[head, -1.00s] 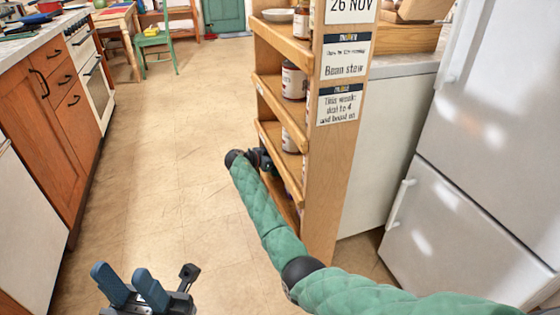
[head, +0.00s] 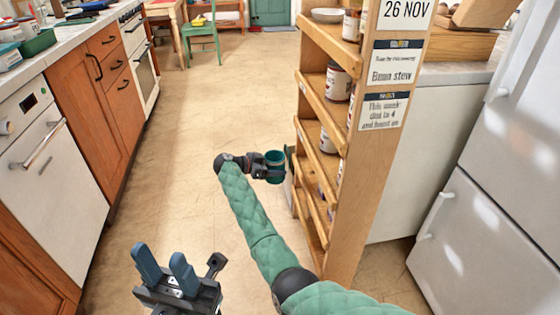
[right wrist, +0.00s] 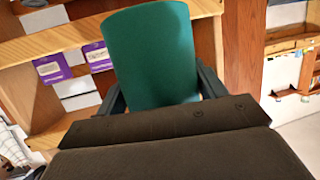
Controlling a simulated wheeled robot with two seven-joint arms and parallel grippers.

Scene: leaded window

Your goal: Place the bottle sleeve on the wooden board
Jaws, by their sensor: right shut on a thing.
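The bottle sleeve, a dark green open-topped cylinder (head: 275,158), is held upright in my right gripper (head: 268,170), just left of the shelf unit. In the right wrist view the green sleeve (right wrist: 152,52) stands between the two dark fingers, which are shut on it. My left gripper (head: 164,268) is low in the head view, its two blue fingers apart with nothing between them. I cannot make out the wooden board in either view.
The wooden shelf unit (head: 350,200) with several jars stands right beside my right gripper. A cluttered counter (head: 75,42) runs along the left.

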